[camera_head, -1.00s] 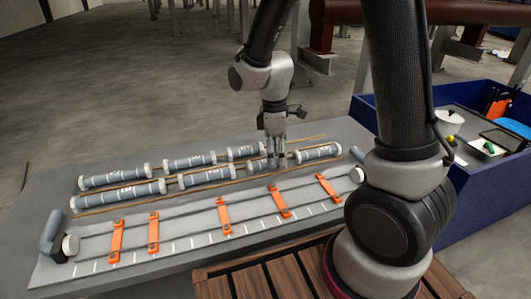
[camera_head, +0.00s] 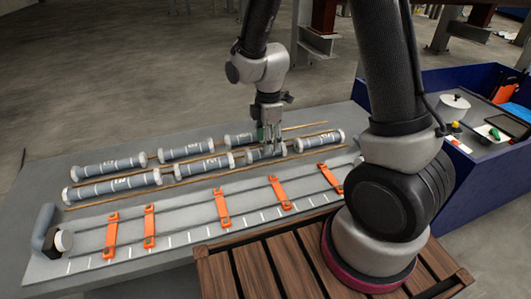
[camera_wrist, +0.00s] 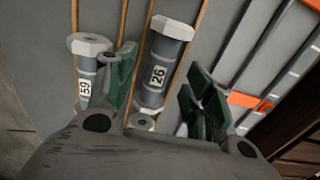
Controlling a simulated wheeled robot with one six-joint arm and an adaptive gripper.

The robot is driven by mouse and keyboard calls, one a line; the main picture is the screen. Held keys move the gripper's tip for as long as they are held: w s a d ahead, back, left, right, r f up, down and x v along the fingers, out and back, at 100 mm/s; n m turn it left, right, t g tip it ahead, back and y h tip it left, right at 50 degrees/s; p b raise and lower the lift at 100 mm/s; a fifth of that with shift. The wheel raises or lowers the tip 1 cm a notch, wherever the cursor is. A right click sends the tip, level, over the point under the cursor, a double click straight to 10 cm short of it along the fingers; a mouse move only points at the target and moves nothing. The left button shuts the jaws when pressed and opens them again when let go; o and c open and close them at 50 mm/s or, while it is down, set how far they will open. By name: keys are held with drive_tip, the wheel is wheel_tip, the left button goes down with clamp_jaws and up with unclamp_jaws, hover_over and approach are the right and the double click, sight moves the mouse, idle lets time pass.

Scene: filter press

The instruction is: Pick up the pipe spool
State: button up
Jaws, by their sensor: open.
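Several grey pipe spools with white flanged ends lie in two rows on the grey table. My gripper (camera_head: 271,143) is over the front row, at a spool (camera_head: 254,155) partly hidden by the fingers. In the wrist view, a spool marked 26 (camera_wrist: 155,72) lies between the green-padded fingers of my gripper (camera_wrist: 160,76), which are open and apart. Another spool, marked 59 (camera_wrist: 86,75), lies just left of the left finger. The head view does not show which label is on which spool clearly.
Thin wooden strips (camera_head: 180,181) run along the rows. In front lies a long rack with orange clamps (camera_head: 222,207) and a grey handle (camera_head: 45,228). A slatted wooden surface (camera_head: 240,275) is nearer. A blue bin (camera_head: 470,165) holding assorted items is at right.

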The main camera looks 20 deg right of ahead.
wheel_tip(320, 180, down, 4)
drive_tip(key=shift+a+r, duration=0.1)
drive_tip(key=shift+a, duration=0.05)
